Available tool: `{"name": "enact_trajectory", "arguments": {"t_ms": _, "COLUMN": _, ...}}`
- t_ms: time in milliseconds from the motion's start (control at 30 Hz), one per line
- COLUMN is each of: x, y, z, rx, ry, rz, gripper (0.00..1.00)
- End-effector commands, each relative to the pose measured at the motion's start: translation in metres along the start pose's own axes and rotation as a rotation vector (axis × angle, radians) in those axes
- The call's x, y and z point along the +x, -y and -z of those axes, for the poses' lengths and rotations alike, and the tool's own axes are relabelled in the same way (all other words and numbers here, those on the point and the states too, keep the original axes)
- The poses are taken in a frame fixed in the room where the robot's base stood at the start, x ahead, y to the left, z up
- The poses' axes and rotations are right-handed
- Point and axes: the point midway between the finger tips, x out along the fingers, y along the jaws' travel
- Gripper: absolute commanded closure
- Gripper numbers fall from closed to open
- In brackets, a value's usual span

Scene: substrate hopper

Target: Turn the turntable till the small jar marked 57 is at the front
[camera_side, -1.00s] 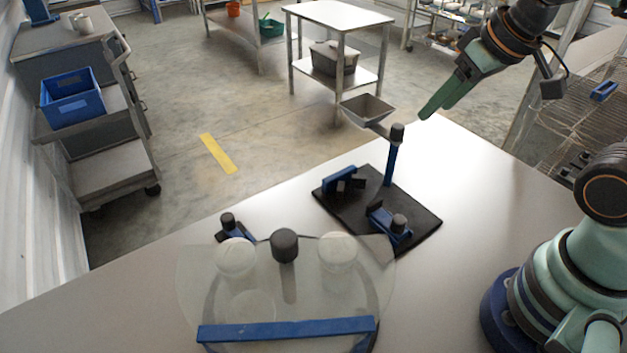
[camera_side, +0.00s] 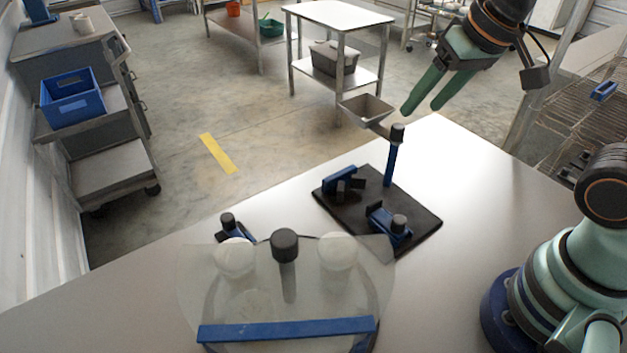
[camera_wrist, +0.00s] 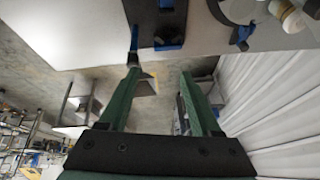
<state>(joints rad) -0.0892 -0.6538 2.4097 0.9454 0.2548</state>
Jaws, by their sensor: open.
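The turntable (camera_side: 205,300) is a round, see-through disc near the front of the table, with a blue bar (camera_side: 285,330) across its near side. White-lidded small jars stand at it, one at left (camera_side: 236,256) and one at right (camera_side: 338,251). A dark knob (camera_side: 284,245) stands between them. No number is readable on any jar. My gripper (camera_side: 420,106) is open and empty, raised beyond the table's far edge, well away from the turntable. In the wrist view my gripper (camera_wrist: 155,95) shows its two green fingers apart, with part of the turntable (camera_wrist: 240,10) at the top edge.
A black base plate (camera_side: 420,225) with blue fixtures stands behind the turntable. Its blue post (camera_side: 390,163) carries a grey scoop-like tray (camera_side: 367,109) near my gripper. A small blue clamp (camera_side: 233,229) stands behind the left jar. The table's left side is clear.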

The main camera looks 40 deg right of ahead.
Motion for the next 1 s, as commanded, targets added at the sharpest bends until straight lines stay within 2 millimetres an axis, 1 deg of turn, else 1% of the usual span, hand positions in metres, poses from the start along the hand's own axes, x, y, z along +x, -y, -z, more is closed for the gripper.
{"name": "enact_trajectory", "arguments": {"t_ms": 33, "x": 0.000, "y": 0.014, "z": 0.002, "rx": 0.056, "ry": 0.029, "rz": 0.010, "gripper": 0.35}}
{"name": "enact_trajectory", "arguments": {"t_ms": 233, "x": 0.000, "y": 0.069, "z": 0.005, "rx": 0.361, "ry": 0.142, "rz": 0.005, "gripper": 0.35}}
{"name": "enact_trajectory", "arguments": {"t_ms": 467, "x": 0.001, "y": 0.136, "z": -0.004, "rx": 0.704, "ry": 0.251, "rz": -0.074, "gripper": 0.35}}
{"name": "enact_trajectory", "arguments": {"t_ms": 500, "x": 0.002, "y": 0.148, "z": -0.007, "rx": 0.762, "ry": 0.265, "rz": -0.095, "gripper": 0.35}}
{"name": "enact_trajectory", "arguments": {"t_ms": 567, "x": 0.002, "y": 0.166, "z": -0.013, "rx": 0.849, "ry": 0.283, "rz": -0.130, "gripper": 0.35}}
{"name": "enact_trajectory", "arguments": {"t_ms": 700, "x": 0.004, "y": 0.206, "z": -0.031, "rx": 1.046, "ry": 0.306, "rz": -0.222, "gripper": 0.35}}
{"name": "enact_trajectory", "arguments": {"t_ms": 800, "x": 0.004, "y": 0.231, "z": -0.046, "rx": 1.172, "ry": 0.305, "rz": -0.287, "gripper": 0.35}}
{"name": "enact_trajectory", "arguments": {"t_ms": 900, "x": 0.005, "y": 0.249, "z": -0.059, "rx": 1.270, "ry": 0.295, "rz": -0.339, "gripper": 0.35}}
{"name": "enact_trajectory", "arguments": {"t_ms": 1000, "x": 0.005, "y": 0.260, "z": -0.067, "rx": 1.337, "ry": 0.284, "rz": -0.372, "gripper": 0.35}}
